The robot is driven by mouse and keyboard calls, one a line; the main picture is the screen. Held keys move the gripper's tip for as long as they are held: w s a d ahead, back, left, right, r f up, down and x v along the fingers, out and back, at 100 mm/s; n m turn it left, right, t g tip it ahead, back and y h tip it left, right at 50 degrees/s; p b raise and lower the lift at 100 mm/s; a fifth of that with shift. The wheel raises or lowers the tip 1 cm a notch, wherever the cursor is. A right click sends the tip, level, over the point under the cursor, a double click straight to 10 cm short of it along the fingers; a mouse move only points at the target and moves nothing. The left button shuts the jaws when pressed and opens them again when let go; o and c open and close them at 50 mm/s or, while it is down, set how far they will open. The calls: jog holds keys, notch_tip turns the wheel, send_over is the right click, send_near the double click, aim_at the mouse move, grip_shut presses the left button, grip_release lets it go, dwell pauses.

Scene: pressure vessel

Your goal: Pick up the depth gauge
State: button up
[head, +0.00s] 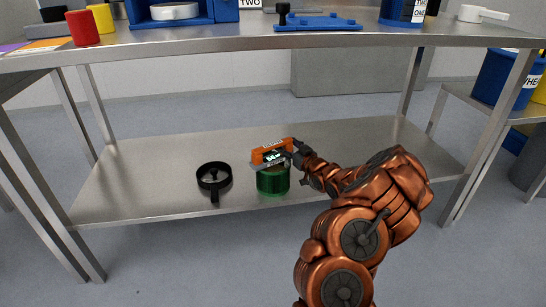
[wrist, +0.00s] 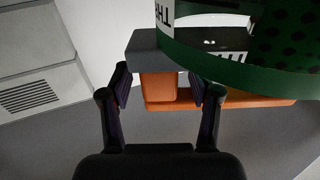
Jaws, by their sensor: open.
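The depth gauge (head: 270,147) is orange with a small lit display and a grey bar. In the head view it sits at the top of a green cylinder (head: 273,182) on the lower shelf; I cannot tell exactly how it rests there. My gripper (head: 294,153) is at the right end of the gauge. In the wrist view my gripper (wrist: 164,84) is open, with an orange block of the gauge (wrist: 158,88) between its fingers. The right finger is close to the gauge, and a gap shows at the left finger. The green cylinder (wrist: 185,52) covers part of the gauge there.
The steel lower shelf (head: 140,180) is mostly clear. A black ring with a handle (head: 214,178) lies left of the green cylinder. The tabletop (head: 220,40) above carries red and yellow cylinders and blue fixtures. Table legs (head: 490,140) stand at both sides.

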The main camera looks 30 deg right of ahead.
grip_shut()
dwell(0.6)
